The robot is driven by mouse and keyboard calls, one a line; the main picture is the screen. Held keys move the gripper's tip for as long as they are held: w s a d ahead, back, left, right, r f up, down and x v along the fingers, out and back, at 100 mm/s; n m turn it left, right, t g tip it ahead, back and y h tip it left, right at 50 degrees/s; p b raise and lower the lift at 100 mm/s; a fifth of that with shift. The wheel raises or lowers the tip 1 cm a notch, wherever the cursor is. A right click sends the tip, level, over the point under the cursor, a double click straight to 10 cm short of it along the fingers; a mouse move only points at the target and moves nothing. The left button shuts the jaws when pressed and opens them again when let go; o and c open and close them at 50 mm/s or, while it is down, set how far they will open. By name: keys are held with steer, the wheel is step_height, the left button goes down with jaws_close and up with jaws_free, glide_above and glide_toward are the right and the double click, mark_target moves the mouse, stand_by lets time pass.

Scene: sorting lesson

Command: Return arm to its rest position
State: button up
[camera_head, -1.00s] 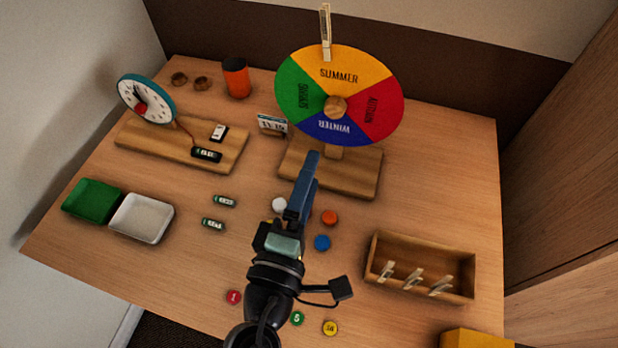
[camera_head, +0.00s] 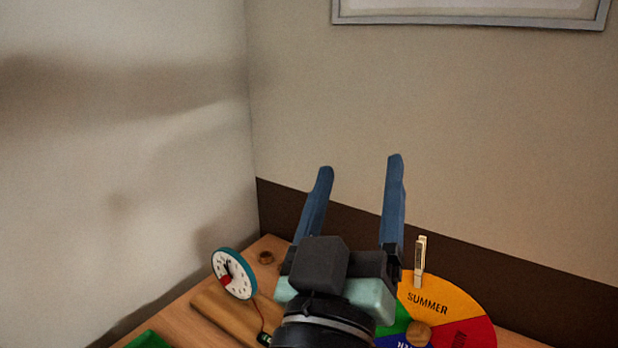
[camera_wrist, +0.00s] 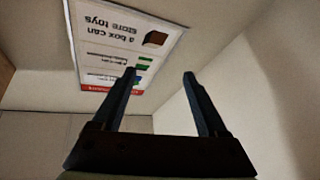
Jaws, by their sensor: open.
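My gripper (camera_head: 358,165) is open and empty, raised in front of the wall above the table's back part. Its two blue fingers point upward in the head view. In the wrist view my gripper (camera_wrist: 160,72) has its fingers apart, with nothing between them. The wrist view looks toward a wall poster (camera_wrist: 125,45) that appears upside down. My arm hides part of the table and part of the season wheel.
The season wheel (camera_head: 455,305) stands at the lower right, with a clothespin (camera_head: 420,262) upright at its top edge by SUMMER. A green tray (camera_head: 145,340) shows at the bottom. Walls are close behind and left.

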steer(key=s+a+r+t+y+p, duration=0.1)
steer(key=r+p, duration=0.3)
steer(key=r, duration=0.5)
steer(key=s+a+r+t+y+p, duration=0.2)
steer(key=s+r+y+p, duration=0.1)
steer(key=r, duration=0.7)
steer(key=s+a+r+m+t+y+p, duration=0.1)
steer(key=s+r+p, duration=0.3)
steer(key=r, duration=0.5)
steer(key=shift+a+r+t+y+p, duration=0.35)
steer(key=shift+t+y+p, duration=0.15)
steer(key=shift+t+p, duration=0.25)
steer(key=shift+f, duration=0.15)
